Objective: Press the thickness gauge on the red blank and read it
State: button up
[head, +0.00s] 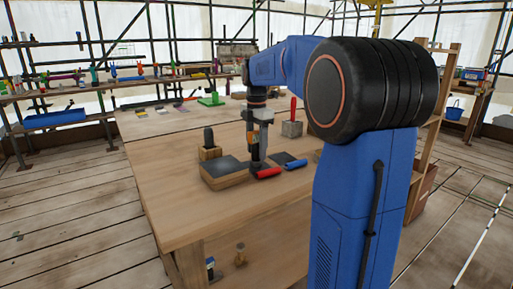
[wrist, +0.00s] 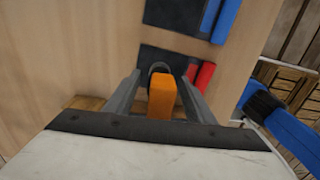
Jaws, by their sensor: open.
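The red blank (head: 268,172) lies on the bench at the front, just right of my gripper's lower end. It also shows in the wrist view (wrist: 204,76), partly behind the right finger. My gripper (head: 257,157) points down at the bench, its jaws open. In the wrist view an orange block-like body (wrist: 162,97) stands between the fingers, with a dark rounded part beyond it. It looks like the thickness gauge, but I see no dial or reading. I cannot tell whether the fingers touch it.
A blue blank (head: 295,165) lies right of the red one. A dark-topped wooden block (head: 223,172) is left of my gripper, with a black-handled tool (head: 208,137) in a holder behind. A red-handled tool (head: 293,108) stands in a grey block (head: 292,129). The bench's front left is clear.

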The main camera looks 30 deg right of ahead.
jog(key=shift+r, duration=0.1)
notch_tip(320, 180, up, 17)
jog(key=s+a+f+m+t, duration=0.1)
jog(key=s+a+f+m, duration=0.45)
jog(key=s, duration=0.25)
jog(key=s+a+f+m+t, duration=0.2)
jog(key=s+a+f+m, duration=0.2)
jog(key=s+a+f, duration=0.3)
jog(key=s+a+f+m+t, duration=0.1)
jog(key=s+a+f+m, duration=0.2)
jog(key=s+f+m, duration=0.6)
jog(key=s+f, duration=0.6)
jog(key=f, duration=0.3)
jog(key=shift+a+t, duration=0.2)
jog(key=shift+t, duration=0.2)
jog(key=shift+s+r, duration=0.1)
dwell(0.5)
